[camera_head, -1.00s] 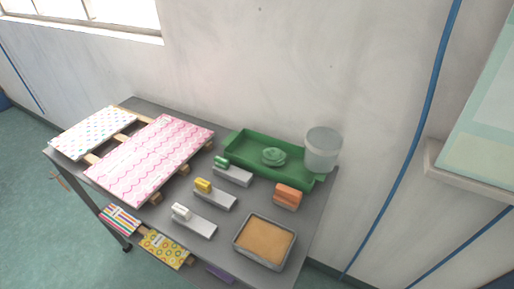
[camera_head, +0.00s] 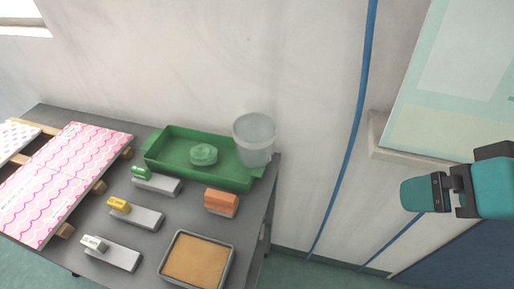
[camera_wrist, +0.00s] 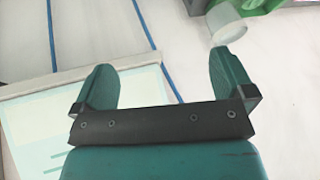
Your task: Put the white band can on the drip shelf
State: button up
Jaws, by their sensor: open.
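No can with a white band can be made out for certain. A small white piece (camera_head: 95,243) sits on a grey block at the front left of the table, the nearest match in colour. No part in view is clearly a drip shelf; a green tray (camera_head: 160,168) with a round green piece (camera_head: 204,154) in it stands at the back of the table. My gripper (camera_head: 425,193) is at the right, in front of the wall and well away from the table. In the wrist view my gripper (camera_wrist: 162,72) has its two teal fingers apart, with nothing between them.
A clear bucket (camera_head: 254,140) stands at the tray's right end. An orange block (camera_head: 222,202), a tan-filled pan (camera_head: 197,260), yellow (camera_head: 119,204) and green (camera_head: 141,172) pieces on grey blocks, and pink patterned sheets (camera_head: 65,175) occupy the table (camera_head: 152,240). A ledge (camera_head: 380,140) juts from the wall.

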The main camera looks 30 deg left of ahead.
jog(key=w+a+f+n+t+y+b, duration=0.1)
jog(key=w+a+f+t+b, duration=0.15)
jog(key=a+f, duration=0.55)
jog(key=n+t+y+b, duration=0.2)
jog(key=n+y+b, duration=0.2)
jog(key=y, duration=0.1)
send_near(263, 156)
jog(key=p+x, duration=0.2)
jog(key=x, duration=0.2)
jog(key=shift+w+a+r+p, duration=0.1)
jog(key=shift+a+r+p, duration=0.15)
jog(key=shift+p, duration=0.15)
jog(key=shift+f+p+x, duration=0.2)
jog(key=shift+p+x, duration=0.35)
jog(key=shift+x, duration=1)
jog(key=shift+f+p+x, duration=0.15)
jog(key=shift+p+x, duration=0.35)
jog(key=shift+x, duration=1.05)
jog(key=shift+d, duration=0.2)
jog(key=shift+c, duration=0.2)
jog(key=c, duration=0.7)
jog(key=shift+r, duration=0.1)
